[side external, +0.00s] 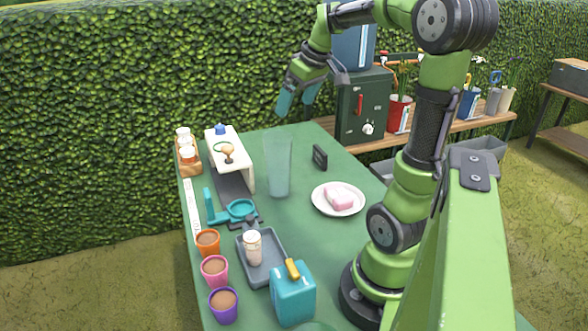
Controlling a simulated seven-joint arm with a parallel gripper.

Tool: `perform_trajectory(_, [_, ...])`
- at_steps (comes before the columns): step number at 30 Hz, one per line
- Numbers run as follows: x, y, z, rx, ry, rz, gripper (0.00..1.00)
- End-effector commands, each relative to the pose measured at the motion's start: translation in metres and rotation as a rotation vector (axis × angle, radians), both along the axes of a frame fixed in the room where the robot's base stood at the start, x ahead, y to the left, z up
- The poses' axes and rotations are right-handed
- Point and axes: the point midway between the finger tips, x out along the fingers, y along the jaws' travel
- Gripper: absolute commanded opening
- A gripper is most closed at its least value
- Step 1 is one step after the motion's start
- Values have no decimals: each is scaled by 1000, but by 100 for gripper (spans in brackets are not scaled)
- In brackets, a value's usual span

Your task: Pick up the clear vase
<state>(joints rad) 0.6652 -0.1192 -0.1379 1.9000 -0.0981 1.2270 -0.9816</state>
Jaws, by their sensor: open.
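The clear vase (278,166) is a tall, see-through, slightly bluish glass. It stands upright on the green table, left of the white plate and right of the white stand. My gripper (298,103) is open and empty in the air above the far part of the table. It is higher than the vase's rim and a little to its right in the picture. The two teal fingertips point down and are apart from the vase. The vase's whole outline shows, though its clear walls are faint.
A white plate (318,205) with a pink-and-white block (340,196) lies right of the vase. A white stand (243,159) is close on its left. A small dark upright piece (320,157) stands behind right. A grey tray (278,255), teal container (293,297) and several pots sit nearer.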

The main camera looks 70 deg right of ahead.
Motion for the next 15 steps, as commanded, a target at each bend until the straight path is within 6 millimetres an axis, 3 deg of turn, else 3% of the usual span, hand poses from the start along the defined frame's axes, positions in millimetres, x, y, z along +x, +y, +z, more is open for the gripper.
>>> perform_trajectory(5, [3, 3, -7, -20, 10, 79, 100])
perform_trajectory(15, [29, -1, -73, -18, 13, 80, 100])
